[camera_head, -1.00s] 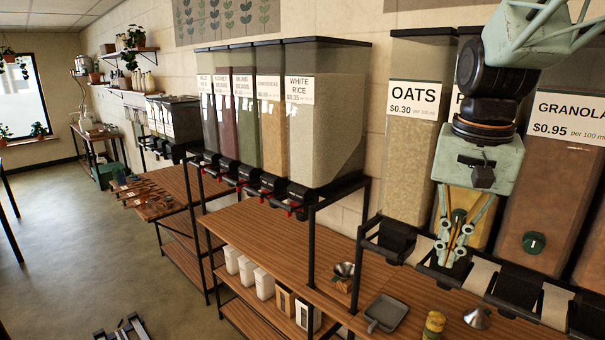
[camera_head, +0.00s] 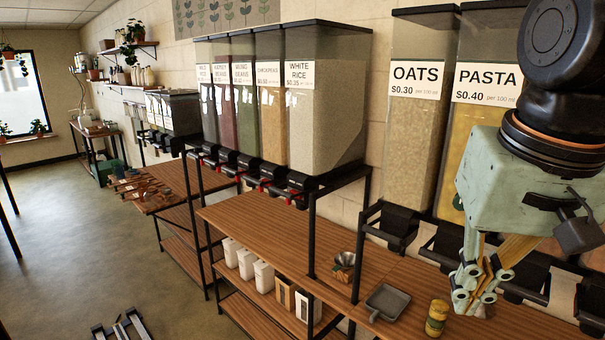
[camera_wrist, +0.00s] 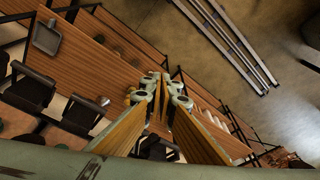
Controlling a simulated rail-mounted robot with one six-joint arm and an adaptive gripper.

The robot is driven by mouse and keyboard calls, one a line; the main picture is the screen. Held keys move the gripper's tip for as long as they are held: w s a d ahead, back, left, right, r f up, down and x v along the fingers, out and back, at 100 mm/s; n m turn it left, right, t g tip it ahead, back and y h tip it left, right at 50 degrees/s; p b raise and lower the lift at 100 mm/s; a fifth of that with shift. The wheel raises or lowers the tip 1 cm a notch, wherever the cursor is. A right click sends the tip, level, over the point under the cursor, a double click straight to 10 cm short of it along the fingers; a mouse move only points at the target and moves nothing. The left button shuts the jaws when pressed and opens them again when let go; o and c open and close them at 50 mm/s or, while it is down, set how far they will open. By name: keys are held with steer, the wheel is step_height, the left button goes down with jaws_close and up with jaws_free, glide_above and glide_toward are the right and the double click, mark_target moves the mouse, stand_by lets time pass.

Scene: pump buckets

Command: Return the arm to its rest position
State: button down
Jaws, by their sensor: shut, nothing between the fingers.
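My gripper (camera_head: 480,290) hangs at the right of the head view, pointing down, in front of the bulk dispensers. Its fingers are together and nothing shows between them. The wrist body above it hides part of the dispensers behind. In the wrist view my gripper (camera_wrist: 165,88) is at the centre with its fingertips together, above the wooden counter and shelves.
The oats dispenser (camera_head: 412,130) and pasta dispenser (camera_head: 478,120) stand behind my gripper. Open floor (camera_head: 70,240) lies to the left.

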steer(key=s+a+f+n+b, duration=0.1)
steer(key=s+f, duration=0.1)
steer(key=s, duration=0.2)
steer(key=s+a+f+n+t+b, duration=0.1)
steer(key=s+f+b, duration=0.1)
steer(key=s, duration=0.3)
steer(key=shift+s+f, duration=0.2)
steer(key=shift+f, duration=0.1)
stand_by(1.8)
